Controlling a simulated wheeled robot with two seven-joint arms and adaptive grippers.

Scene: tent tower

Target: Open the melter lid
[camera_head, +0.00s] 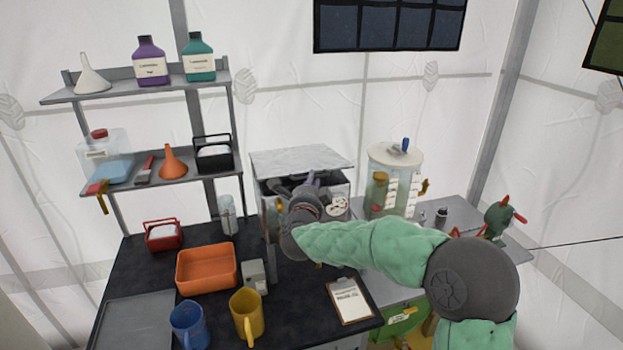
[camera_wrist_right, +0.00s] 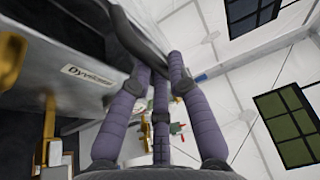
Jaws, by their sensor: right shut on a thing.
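The melter is a metal box at the back of the dark bench, seen in the head view. A pale grey panel, which looks like its lid (camera_head: 300,160), spans the top with a dark gap below its front edge. My right gripper (camera_head: 312,181) is at this gap. In the right wrist view its purple fingers (camera_wrist_right: 160,62) close on a dark curved piece (camera_wrist_right: 140,35), which looks like part of the lid or its handle. The metal side with a lettered label (camera_wrist_right: 88,76) lies to the left. My forearm hides much of the box's front. My left gripper is out of view.
A clear-walled tank (camera_head: 395,165) stands right of the melter. An orange tray (camera_head: 207,268), blue mug (camera_head: 190,325), yellow mug (camera_head: 247,315), small grey box (camera_head: 255,275) and clipboard (camera_head: 348,300) occupy the bench. Shelves (camera_head: 120,90) with bottles and funnels stand at left.

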